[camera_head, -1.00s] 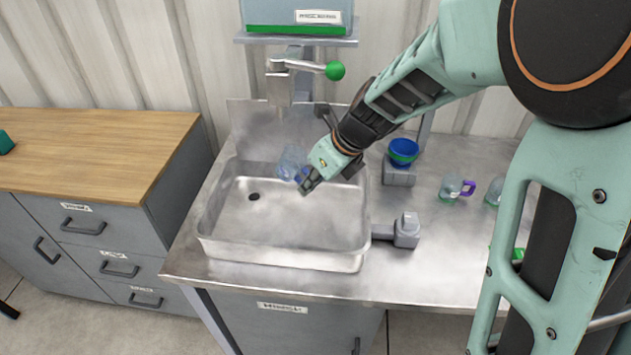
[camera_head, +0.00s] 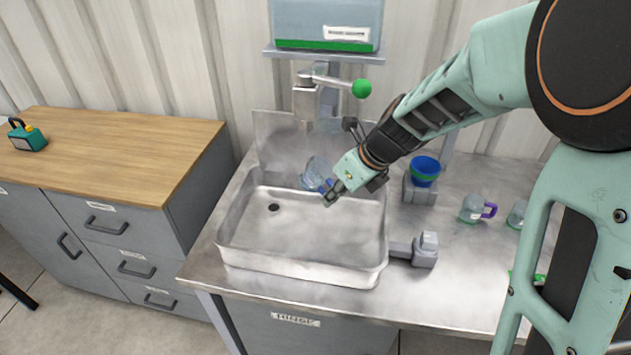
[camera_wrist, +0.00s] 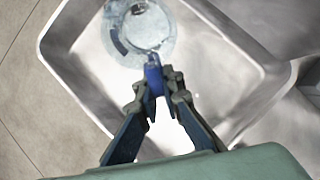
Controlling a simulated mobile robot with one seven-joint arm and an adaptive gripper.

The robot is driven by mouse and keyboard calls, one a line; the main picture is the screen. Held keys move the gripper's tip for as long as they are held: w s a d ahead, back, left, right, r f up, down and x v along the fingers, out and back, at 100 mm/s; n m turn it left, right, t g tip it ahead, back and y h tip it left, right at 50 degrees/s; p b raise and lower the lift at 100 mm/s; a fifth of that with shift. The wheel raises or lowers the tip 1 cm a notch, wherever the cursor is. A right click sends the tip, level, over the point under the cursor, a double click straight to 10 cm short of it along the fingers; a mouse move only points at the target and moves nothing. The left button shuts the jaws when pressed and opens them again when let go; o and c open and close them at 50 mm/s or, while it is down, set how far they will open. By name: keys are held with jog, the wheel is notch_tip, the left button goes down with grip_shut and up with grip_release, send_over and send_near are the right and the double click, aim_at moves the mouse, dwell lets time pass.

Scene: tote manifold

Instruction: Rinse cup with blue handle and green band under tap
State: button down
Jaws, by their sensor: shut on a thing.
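My gripper (camera_head: 335,192) is shut on the blue handle of a clear cup (camera_head: 317,172). It holds the cup over the back of the metal sink basin (camera_head: 300,277). The wrist view shows the clear cup (camera_wrist: 138,32) beyond the fingers, with the blue handle (camera_wrist: 153,77) between the fingertips of my gripper (camera_wrist: 154,88). I cannot make out a green band on it. The tap (camera_head: 305,95), with a green-knobbed lever (camera_head: 361,89), stands behind the sink, above the cup. I cannot tell whether water is running.
A blue and green bowl-like cup (camera_head: 425,168) sits on a grey block right of the sink. A clear cup with a purple handle (camera_head: 474,208) and another clear cup (camera_head: 517,214) stand on the counter. A grey fixture (camera_head: 426,250) is at the sink's right. A wooden-topped cabinet (camera_head: 120,150) is left.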

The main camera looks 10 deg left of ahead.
jog(key=shift+s, duration=0.1)
jog(key=shift+s+a, duration=0.25)
jog(key=shift+s, duration=0.2)
jog(key=shift+w+p, duration=0.2)
jog(key=shift+p, duration=0.1)
jog(key=shift+w+d, duration=0.3)
jog(key=shift+w, duration=0.1)
jog(key=s+d+b, duration=0.1)
jog(key=s+d, duration=0.2)
jog(key=d, duration=0.4)
jog(key=shift+s, duration=0.25)
dwell(0.5)
jog(key=shift+d, duration=0.1)
dwell(1.1)
